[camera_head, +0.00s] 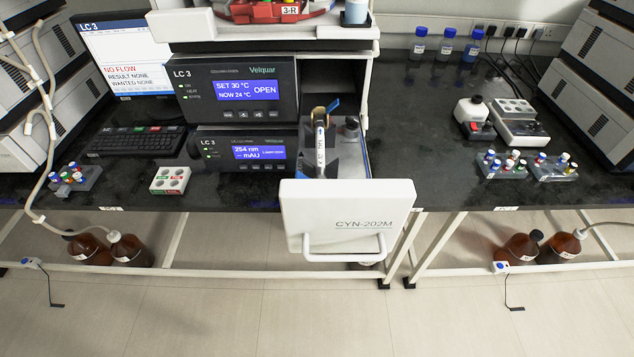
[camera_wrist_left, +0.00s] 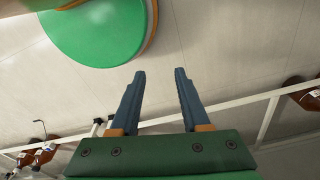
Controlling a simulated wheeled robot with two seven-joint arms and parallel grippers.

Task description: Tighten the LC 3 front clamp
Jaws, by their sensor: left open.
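The LC 3 stack (camera_head: 245,85) stands on the bench in the head view, its upper panel reading OPEN. Below and to its right, a drawer (camera_head: 346,205) marked CYN-202M is pulled out towards me. A column (camera_head: 320,150) with a white label lies in it, pointing towards me. A blue lever-like part (camera_head: 333,105) shows at the column's far end. The near end and any front clamp there are too small or hidden behind the drawer front to make out. My left gripper (camera_wrist_left: 160,73) is open and empty in the left wrist view, away from the drawer. My right gripper is not in view.
A monitor (camera_head: 125,55) reads NO FLOW. Brown bottles (camera_head: 130,250) stand beneath the bench. The bench right of the drawer is clear up to more vial racks (camera_head: 502,166).

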